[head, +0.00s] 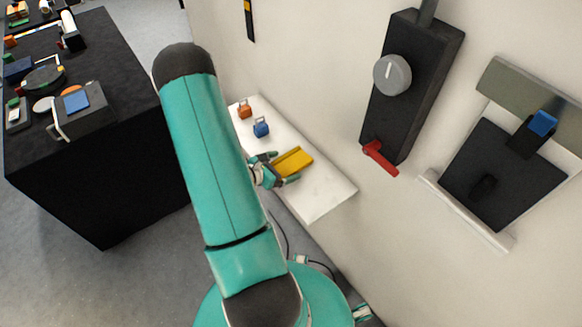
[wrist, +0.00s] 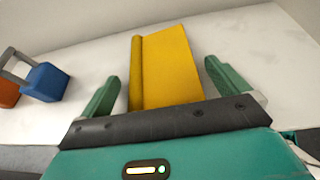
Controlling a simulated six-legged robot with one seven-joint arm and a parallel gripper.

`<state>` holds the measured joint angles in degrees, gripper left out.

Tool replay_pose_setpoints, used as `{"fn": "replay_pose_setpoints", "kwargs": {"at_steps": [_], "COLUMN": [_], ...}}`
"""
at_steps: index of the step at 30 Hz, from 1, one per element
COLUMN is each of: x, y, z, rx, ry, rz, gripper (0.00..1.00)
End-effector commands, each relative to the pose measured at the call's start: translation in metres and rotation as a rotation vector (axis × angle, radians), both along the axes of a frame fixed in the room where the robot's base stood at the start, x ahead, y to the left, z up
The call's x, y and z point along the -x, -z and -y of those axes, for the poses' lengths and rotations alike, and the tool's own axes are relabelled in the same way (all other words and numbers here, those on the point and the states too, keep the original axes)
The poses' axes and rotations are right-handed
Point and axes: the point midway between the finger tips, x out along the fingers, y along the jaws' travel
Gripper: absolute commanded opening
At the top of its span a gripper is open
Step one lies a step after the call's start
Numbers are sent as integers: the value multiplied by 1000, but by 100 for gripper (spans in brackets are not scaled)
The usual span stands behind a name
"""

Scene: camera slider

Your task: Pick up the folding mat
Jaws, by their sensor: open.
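The folding mat (head: 294,161) is yellow and lies on a white shelf (head: 325,198) against the wall. In the wrist view the mat (wrist: 172,65) lies straight ahead, with a rolled or folded ridge along its left edge. My gripper (head: 278,167) is at the mat's near left side in the head view. In the wrist view my gripper (wrist: 168,82) is open, with one green finger on each side of the mat's near part. Both fingers look apart from the mat. The mat's near end is hidden behind the gripper body.
A blue padlock (head: 261,128) and an orange padlock (head: 244,110) stand on the shelf, left of the mat. A black panel with a grey knob (head: 392,74) and a red lever (head: 380,158) is on the wall above. A black table (head: 90,160) stands at left.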

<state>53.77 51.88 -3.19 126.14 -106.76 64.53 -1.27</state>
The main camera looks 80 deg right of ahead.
Motion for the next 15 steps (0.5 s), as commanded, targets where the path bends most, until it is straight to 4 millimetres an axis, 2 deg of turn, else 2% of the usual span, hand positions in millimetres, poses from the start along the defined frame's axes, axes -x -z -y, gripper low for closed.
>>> {"fn": "replay_pose_setpoints", "kwargs": {"at_steps": [8,15], "x": [2,2], "y": [2,2], "z": [3,3], "rx": [-1,-1], "ry": [0,0], "rz": [-1,-1], "gripper": [100,53]}}
